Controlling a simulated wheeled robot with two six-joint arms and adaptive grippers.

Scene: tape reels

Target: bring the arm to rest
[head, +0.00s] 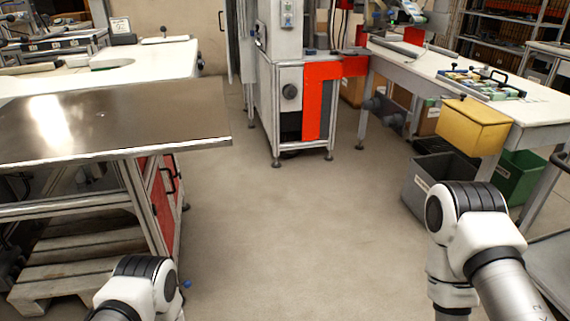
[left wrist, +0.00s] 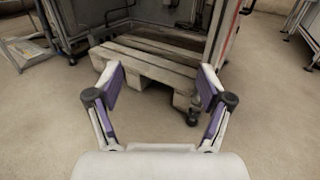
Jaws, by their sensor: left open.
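My left gripper (left wrist: 159,88) is open and empty in the left wrist view. Its two purple-padded fingers stand wide apart, with the floor and a wooden pallet (left wrist: 160,60) beyond them. In the head view only part of my left arm shows at the bottom left, and its gripper is out of frame. My right arm shows at the lower right of the head view. Its gripper is below the frame edge and hidden. No tape reel can be made out clearly in either view.
A dark metal-topped table (head: 110,122) stands at the left. A machine with a red panel (head: 322,100) stands at the back centre. A white workbench (head: 470,85) with a yellow bin (head: 467,125) is at the right, above a grey crate (head: 425,185). The middle floor is clear.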

